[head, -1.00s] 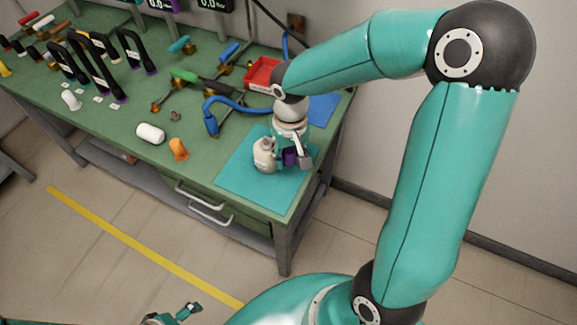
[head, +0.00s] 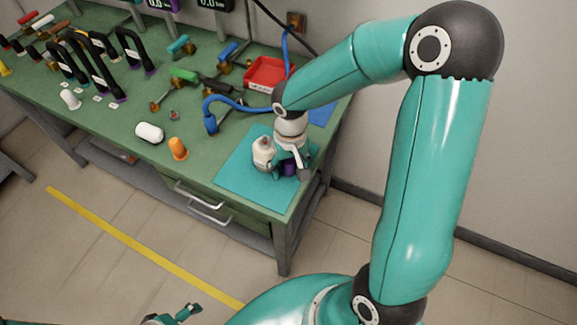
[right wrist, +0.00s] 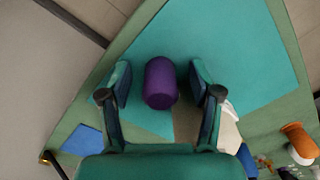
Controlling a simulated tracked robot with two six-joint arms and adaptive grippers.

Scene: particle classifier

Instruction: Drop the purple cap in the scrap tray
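The purple cap (head: 289,169) is at the teal mat (head: 250,187), near the table's front right corner, partly hidden by my right gripper (head: 291,165) in the head view. In the right wrist view the cap (right wrist: 160,84) sits between the two fingers of my right gripper (right wrist: 160,80), with a gap on each side. The fingers are open. A red tray (head: 250,84), seemingly the scrap tray, stands farther back on the table. My left gripper (head: 188,312) is low at the bottom edge, away from the table; its opening is too small to judge.
A whitish bottle-like thing (head: 263,153) stands on the mat just left of my right gripper. An orange piece (head: 178,149) and a white cylinder (head: 150,132) are left of the mat. A blue hose (head: 212,123) and several tools lie toward the red tray.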

